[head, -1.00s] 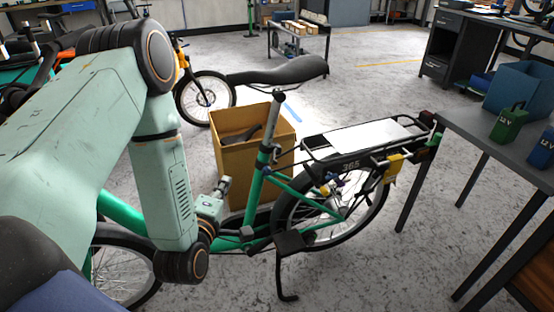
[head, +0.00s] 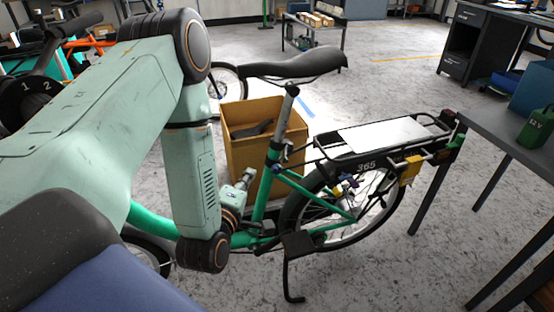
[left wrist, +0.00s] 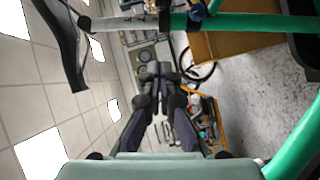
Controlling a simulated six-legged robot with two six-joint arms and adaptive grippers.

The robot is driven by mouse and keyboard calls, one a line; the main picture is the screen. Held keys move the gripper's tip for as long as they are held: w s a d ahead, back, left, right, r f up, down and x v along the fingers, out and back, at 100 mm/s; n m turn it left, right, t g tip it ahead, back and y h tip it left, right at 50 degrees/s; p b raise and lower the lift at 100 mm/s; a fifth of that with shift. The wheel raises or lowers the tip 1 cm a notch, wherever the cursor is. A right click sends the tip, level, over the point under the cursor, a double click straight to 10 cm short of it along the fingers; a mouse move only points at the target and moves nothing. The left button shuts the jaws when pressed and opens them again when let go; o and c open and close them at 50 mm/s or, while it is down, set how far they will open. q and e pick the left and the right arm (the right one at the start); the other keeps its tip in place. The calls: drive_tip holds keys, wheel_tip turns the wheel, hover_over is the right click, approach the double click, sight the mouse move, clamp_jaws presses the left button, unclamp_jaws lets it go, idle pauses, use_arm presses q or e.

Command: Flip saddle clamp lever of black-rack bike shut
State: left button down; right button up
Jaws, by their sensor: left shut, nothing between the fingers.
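The black-rack bike has a green frame (head: 262,192), a black saddle (head: 296,66) and a black rear rack (head: 385,153) marked 365. Its saddle clamp (head: 276,146) sits where the silver seat post enters the green tube. In the left wrist view a dark collar (left wrist: 165,19) and a small blue part (left wrist: 197,13) show there; I cannot tell the lever's position. My left gripper (head: 247,175) is small in the head view, left of the seat tube and below the clamp. In the left wrist view its dark fingers (left wrist: 155,70) are together and empty, apart from the clamp. My right gripper is out of view.
An open cardboard box (head: 258,155) stands on the floor behind the seat tube. A dark table (head: 500,135) with a green container (head: 535,127) is at right, near the rack's end. Another bike's wheel (head: 228,88) shows behind.

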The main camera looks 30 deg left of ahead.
use_arm(q)
drive_tip(key=w+f+b, duration=0.2)
drive_tip(key=w+b, duration=0.1)
drive_tip(key=w, duration=0.8)
drive_tip(key=shift+w+d, duration=0.15)
drive_tip(key=shift+f+b, duration=0.15)
drive_tip(key=shift+b, duration=0.15)
